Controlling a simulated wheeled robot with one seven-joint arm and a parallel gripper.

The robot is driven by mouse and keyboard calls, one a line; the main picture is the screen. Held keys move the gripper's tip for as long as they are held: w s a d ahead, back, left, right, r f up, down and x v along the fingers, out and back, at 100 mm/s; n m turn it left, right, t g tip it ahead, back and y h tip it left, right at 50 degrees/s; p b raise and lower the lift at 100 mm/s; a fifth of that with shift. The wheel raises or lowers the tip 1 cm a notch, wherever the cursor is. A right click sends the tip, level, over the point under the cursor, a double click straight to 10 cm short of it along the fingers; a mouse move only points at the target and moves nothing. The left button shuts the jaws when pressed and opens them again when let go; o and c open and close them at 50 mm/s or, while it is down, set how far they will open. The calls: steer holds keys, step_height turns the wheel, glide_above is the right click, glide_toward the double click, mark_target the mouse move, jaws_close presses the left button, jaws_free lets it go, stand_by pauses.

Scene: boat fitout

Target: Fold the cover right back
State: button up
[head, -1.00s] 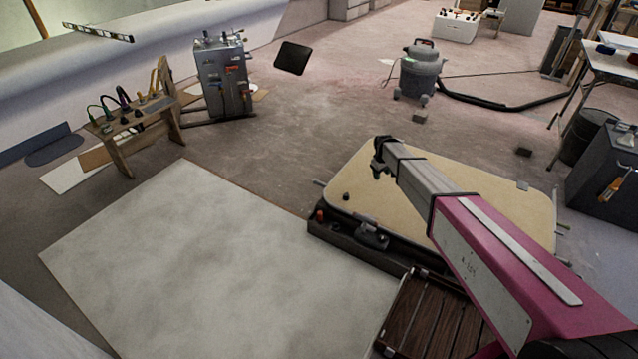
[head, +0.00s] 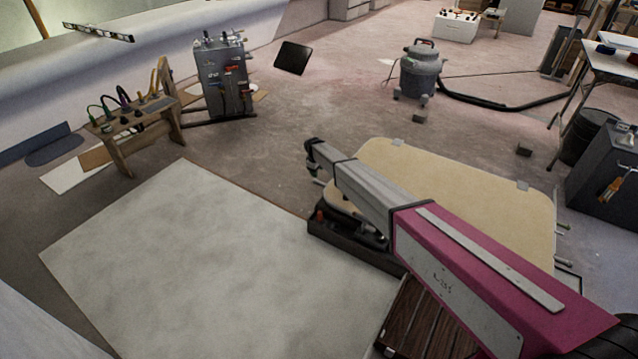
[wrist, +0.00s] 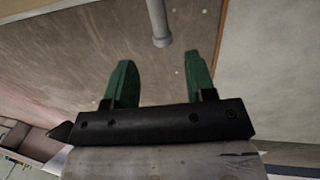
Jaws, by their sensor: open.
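The cover (head: 470,180) is a flat tan panel with rounded corners, lying over a dark low frame (head: 340,240) in the head view. Two small light hinge-like tabs sit on its far edge. My arm crosses over it and hides much of its near part. My gripper (head: 315,176) is past the cover's left edge, pointing down. In the wrist view my gripper (wrist: 160,61) shows two green fingers, apart with nothing between them. The end of a grey rod (wrist: 159,28) lies just beyond the fingertips, between their lines; whether it belongs to the cover I cannot tell.
A large pale sheet (head: 200,260) covers the floor at left. A dark slatted panel (head: 425,320) lies in front of the frame. A grey vacuum (head: 421,72) with a hose stands behind, with small blocks on the floor. A wooden tool bench (head: 135,120) stands at far left.

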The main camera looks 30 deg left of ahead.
mark_target(319, 182)
steer(key=f, duration=0.3)
steer(key=w+f, duration=0.1)
steer(key=f, duration=0.5)
steer(key=shift+w+f, duration=0.15)
steer(key=shift+w, duration=0.25)
steer(key=shift+c, duration=0.3)
jaws_close()
steer(key=shift+d, duration=0.1)
